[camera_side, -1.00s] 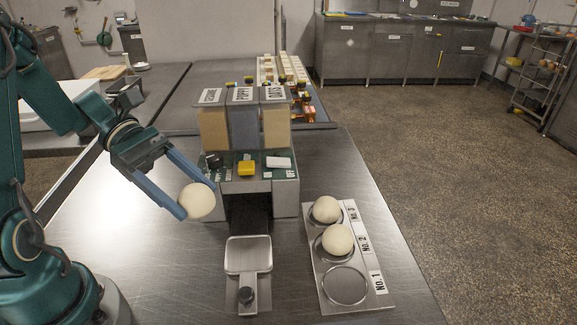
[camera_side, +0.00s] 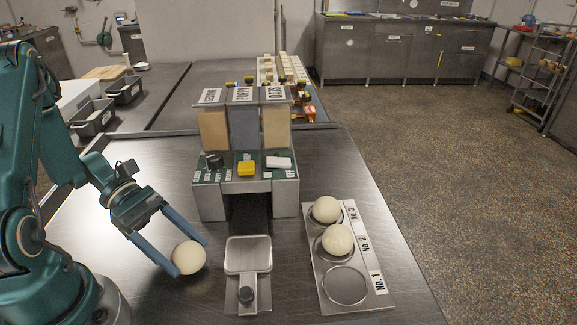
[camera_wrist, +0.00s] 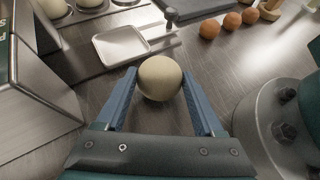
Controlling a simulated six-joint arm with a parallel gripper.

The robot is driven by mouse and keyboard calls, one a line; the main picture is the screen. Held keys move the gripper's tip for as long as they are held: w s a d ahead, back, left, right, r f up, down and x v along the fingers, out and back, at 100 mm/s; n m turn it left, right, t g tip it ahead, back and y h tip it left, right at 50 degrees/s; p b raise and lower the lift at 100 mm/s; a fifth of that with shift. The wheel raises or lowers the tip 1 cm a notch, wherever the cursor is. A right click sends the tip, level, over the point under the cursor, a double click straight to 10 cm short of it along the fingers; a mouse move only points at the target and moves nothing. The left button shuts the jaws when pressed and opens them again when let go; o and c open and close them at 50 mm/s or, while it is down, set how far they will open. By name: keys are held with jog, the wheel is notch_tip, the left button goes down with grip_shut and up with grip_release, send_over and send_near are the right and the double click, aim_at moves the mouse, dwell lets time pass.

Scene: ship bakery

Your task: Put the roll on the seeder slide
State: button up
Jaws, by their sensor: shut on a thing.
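My gripper (camera_side: 188,256) is shut on a pale round roll (camera_side: 188,257), held between its two blue fingers to the left of the slide. The roll (camera_wrist: 160,78) also shows between the fingers in the wrist view. The seeder slide (camera_side: 248,256) is an empty square metal tray with a dark knob at its front. It lies in front of the seeder (camera_side: 246,185) and shows in the wrist view (camera_wrist: 122,47) ahead and left of the roll. The seeder has three hoppers, one marked POPPY and one OATS, above a green panel with a yellow button.
A rack (camera_side: 318,283) with cups marked No. 1 to No. 3 stands right of the slide. Cups No. 2 and No. 3 hold pale rolls (camera_side: 338,240); cup No. 1 is empty. Several brown balls (camera_wrist: 232,20) show in the wrist view.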

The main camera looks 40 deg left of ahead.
jog(key=shift+f, duration=0.7)
jog(key=o, duration=1.4)
jog(key=shift+f, duration=0.1)
jog(key=shift+c, duration=0.2)
